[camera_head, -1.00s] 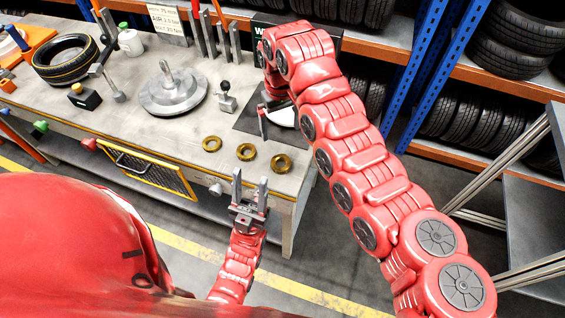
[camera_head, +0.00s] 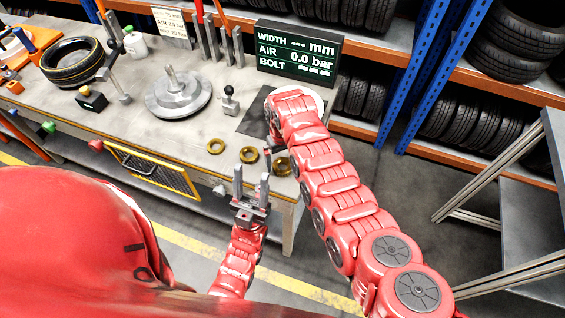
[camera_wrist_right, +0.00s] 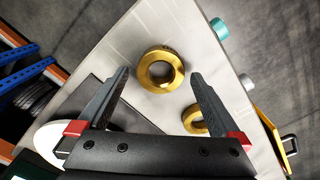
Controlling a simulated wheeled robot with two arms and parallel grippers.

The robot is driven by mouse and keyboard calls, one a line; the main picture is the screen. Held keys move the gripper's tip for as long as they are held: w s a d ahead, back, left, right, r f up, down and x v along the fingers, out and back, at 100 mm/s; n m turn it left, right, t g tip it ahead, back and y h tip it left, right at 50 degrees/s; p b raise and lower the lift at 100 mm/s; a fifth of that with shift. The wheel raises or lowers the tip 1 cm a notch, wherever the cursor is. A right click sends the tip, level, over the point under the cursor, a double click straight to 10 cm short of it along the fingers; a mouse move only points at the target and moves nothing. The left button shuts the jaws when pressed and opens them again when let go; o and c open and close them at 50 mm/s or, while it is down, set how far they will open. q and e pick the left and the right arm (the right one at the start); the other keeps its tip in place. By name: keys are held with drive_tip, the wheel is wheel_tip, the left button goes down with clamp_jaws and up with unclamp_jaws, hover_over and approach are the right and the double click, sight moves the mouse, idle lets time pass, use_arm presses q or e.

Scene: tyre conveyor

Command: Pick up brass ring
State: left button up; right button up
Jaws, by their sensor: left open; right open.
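Three brass rings lie flat in a row near the bench's front right: a left ring (camera_head: 215,146), a middle ring (camera_head: 248,155) and a right ring (camera_head: 284,167). My right gripper (camera_head: 273,152) is just beside the right ring, partly hidden by its own arm. In the right wrist view the right gripper (camera_wrist_right: 160,82) is open, with one ring (camera_wrist_right: 147,71) lying beyond and between its fingertips, not held. A second ring (camera_wrist_right: 190,122) is partly hidden by the right-hand finger. My left gripper (camera_head: 252,183) is open and empty in front of the bench edge.
The workbench (camera_head: 190,125) also carries a tyre (camera_head: 72,62), a metal hub (camera_head: 178,95), a small knobbed tool (camera_head: 229,103) and a display box (camera_head: 298,52). Tyre racks stand behind. A grey metal stand (camera_head: 535,190) is at the right.

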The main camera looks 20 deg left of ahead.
drive_tip(key=shift+s+f, duration=0.1)
drive_tip(key=shift+f, duration=0.65)
drive_tip(key=shift+c, duration=0.3)
drive_tip(key=c, duration=1.4)
clamp_jaws()
drive_tip(key=shift+r, duration=0.15)
